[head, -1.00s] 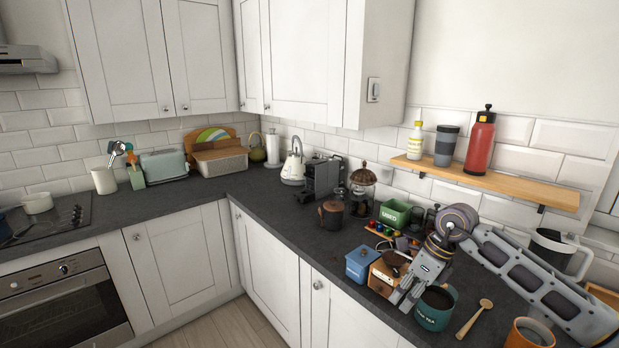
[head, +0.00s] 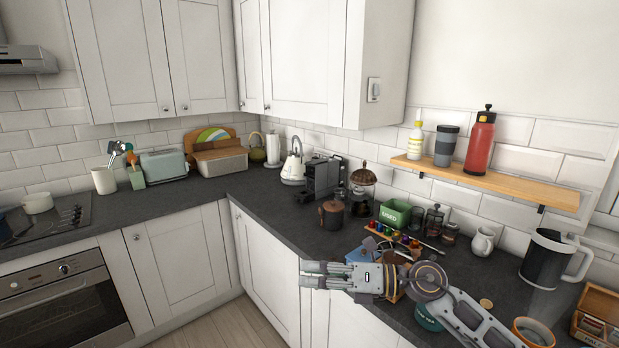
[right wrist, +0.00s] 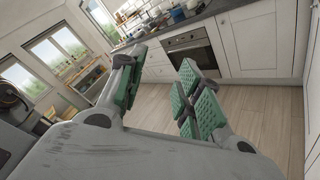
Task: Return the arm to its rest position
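My right arm (head: 430,282) comes in from the lower right in the head view and lies over the front of the worktop. My right gripper (head: 304,274) points left, with its fingertips beyond the worktop's front edge, above the lower cupboards. In the right wrist view, the gripper (right wrist: 160,84) has its green-padded fingers apart with nothing between them; only floor and cupboards show beyond. The arm hides part of a blue box (head: 362,254), a wooden box and a teal mug (head: 428,319). My left gripper is not in view.
The slate worktop (head: 262,196) carries a green tin (head: 395,213), a black-and-white jug (head: 545,258), an orange mug (head: 533,332) and a wooden box of packets (head: 598,318). A wall shelf (head: 490,182) holds a red flask (head: 480,143). Open floor lies in front of the cupboards.

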